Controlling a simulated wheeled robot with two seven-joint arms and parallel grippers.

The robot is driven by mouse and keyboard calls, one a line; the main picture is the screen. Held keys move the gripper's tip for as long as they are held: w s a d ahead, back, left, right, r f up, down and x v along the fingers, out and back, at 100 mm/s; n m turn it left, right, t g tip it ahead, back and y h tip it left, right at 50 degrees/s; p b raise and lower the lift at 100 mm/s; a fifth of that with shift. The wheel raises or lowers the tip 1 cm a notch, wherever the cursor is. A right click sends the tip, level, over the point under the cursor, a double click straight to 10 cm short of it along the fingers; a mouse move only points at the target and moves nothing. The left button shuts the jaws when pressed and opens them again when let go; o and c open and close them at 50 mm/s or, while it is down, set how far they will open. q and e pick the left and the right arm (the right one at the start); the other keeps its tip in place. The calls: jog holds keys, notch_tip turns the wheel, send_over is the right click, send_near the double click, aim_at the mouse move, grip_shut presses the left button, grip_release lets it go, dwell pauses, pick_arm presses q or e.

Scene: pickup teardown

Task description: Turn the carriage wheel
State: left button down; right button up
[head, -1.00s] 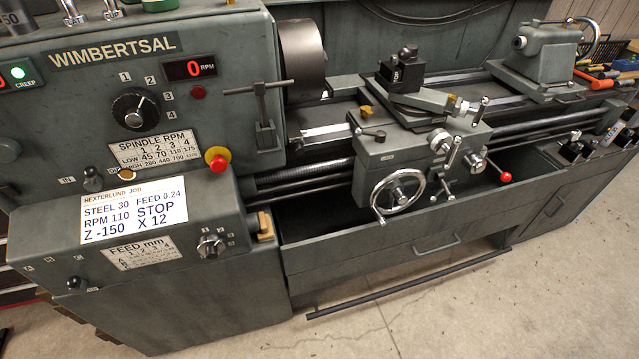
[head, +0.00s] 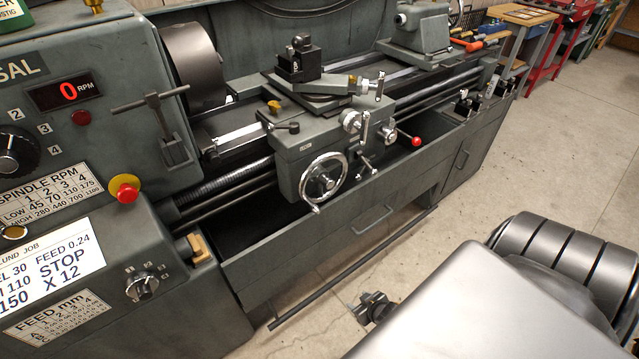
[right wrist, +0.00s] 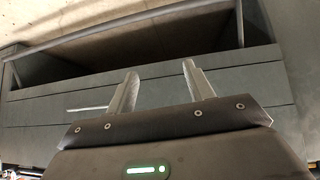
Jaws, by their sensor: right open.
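The carriage wheel (head: 323,177) is a bright metal handwheel with spokes and a small crank handle at its lower rim. It sits on the front of the grey carriage apron (head: 290,168) in the head view. My right gripper (head: 366,304) is small and dark in the head view, low in front of the lathe and below the wheel, apart from it. In the right wrist view my right gripper (right wrist: 162,86) has its two fingers spread with nothing between them, facing the drawer front. The wheel does not show in that view. My left gripper is not in view.
A drawer with a bar handle (head: 373,221) lies below the carriage, with a foot bar (head: 350,268) low in front. A red-knobbed lever (head: 416,141) and other cranks stand right of the wheel. A red stop button (head: 126,193) is at left. Floor is open at right.

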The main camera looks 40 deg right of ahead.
jog(key=w+d+r+t+b, duration=0.1)
jog(key=w+d+r+t, duration=0.2)
jog(key=w+r, duration=0.35)
jog(key=w+d+r+t, duration=0.2)
jog(key=w+r, duration=0.3)
jog(key=r, duration=0.3)
jog(key=t+b, duration=0.2)
jog(key=t, duration=0.3)
send_near(323, 178)
jog(key=d+f, duration=0.1)
jog(key=shift+m+y, duration=0.3)
jog(key=w, duration=0.5)
jog(key=w+p, duration=0.1)
jog(key=w, duration=0.5)
jog(key=shift+d, duration=0.2)
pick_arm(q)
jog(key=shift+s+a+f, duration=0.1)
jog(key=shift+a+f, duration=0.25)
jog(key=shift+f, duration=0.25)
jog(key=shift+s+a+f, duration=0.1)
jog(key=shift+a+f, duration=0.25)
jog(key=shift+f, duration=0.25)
pick_arm(e)
jog(key=shift+w, duration=0.1)
